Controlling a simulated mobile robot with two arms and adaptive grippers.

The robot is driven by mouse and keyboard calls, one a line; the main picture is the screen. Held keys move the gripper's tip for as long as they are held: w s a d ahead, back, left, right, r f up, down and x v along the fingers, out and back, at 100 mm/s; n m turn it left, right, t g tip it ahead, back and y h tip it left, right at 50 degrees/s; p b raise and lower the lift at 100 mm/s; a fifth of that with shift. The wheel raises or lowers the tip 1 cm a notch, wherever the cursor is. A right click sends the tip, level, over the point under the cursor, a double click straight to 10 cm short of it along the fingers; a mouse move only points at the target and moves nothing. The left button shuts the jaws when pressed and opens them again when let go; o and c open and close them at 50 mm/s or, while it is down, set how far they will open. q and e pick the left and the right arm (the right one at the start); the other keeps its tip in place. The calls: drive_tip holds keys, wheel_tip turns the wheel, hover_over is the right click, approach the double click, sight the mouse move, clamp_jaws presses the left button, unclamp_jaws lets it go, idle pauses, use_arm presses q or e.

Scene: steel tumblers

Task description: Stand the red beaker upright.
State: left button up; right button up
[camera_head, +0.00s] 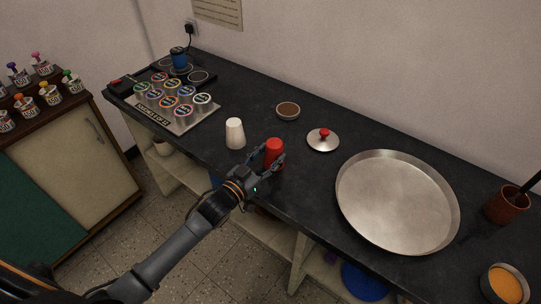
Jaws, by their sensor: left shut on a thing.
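The red beaker (273,151) is at the front edge of the dark counter, near the middle of the view. It looks upright, with its lower part partly hidden by my gripper. My left gripper (272,163) reaches in from the lower left and is shut on the red beaker, with fingers around its side. I cannot tell whether the beaker's base touches the counter. My right gripper is not in view.
A white cup (235,133) stands just left of the beaker. A lid with a red knob (323,139), a small brown bowl (288,111) and a large round tray (397,200) lie around it. A rack of tins (192,127) stands further left.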

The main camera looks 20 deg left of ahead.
sight(270, 148)
use_arm(q)
drive_tip(key=shift+r, duration=0.45)
wheel_tip(270, 148, up, 2)
drive_tip(key=shift+s+r, duration=0.15)
drive_tip(key=shift+r, duration=0.1)
drive_tip(key=s+a+r, duration=0.1)
drive_tip(key=s+r, duration=0.8)
drive_tip(key=s, duration=0.5)
drive_tip(key=s+f+n+t+y, duration=0.1)
drive_tip(key=s+f+n+y, duration=0.2)
drive_tip(key=s+y, duration=0.3)
drive_tip(key=shift+s+a+f+n, duration=0.15)
drive_tip(key=shift+s+a+n, duration=0.35)
drive_tip(key=shift+s, duration=0.15)
drive_tip(key=o, duration=0.4)
drive_tip(key=c, duration=0.7)
